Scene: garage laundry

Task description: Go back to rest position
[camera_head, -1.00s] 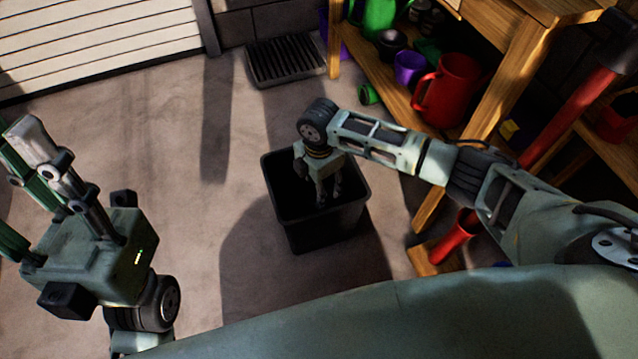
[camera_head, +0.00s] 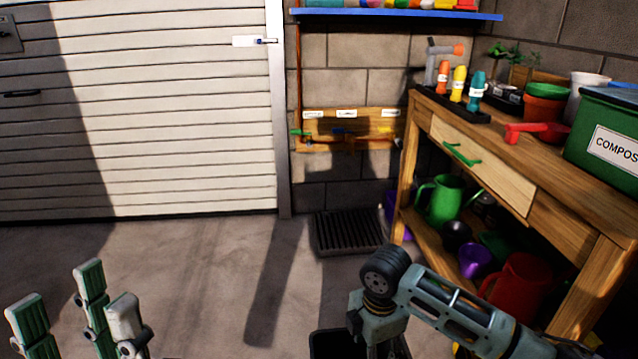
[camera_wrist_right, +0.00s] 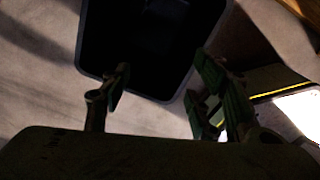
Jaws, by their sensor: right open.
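My left gripper (camera_head: 78,312) is at the lower left of the head view, with its green-padded fingers spread and nothing between them. My right gripper (camera_wrist_right: 163,98) shows in the right wrist view with its fingers wide apart and empty. In the head view my right arm reaches in from the lower right, and its fingertips are cut off. A black bin (camera_head: 325,343) shows at the bottom edge of the head view, beside my right wrist. In the right wrist view the bin (camera_wrist_right: 82,45) lies beyond the fingers; its inside is too dark to read.
A wooden workbench (camera_head: 560,185) stands at the right, with a red jug (camera_head: 522,287) and a green watering can (camera_head: 443,200) on its lower shelf. A black floor tray (camera_head: 347,233) lies by the wall. The floor before the white garage door (camera_head: 150,120) is clear.

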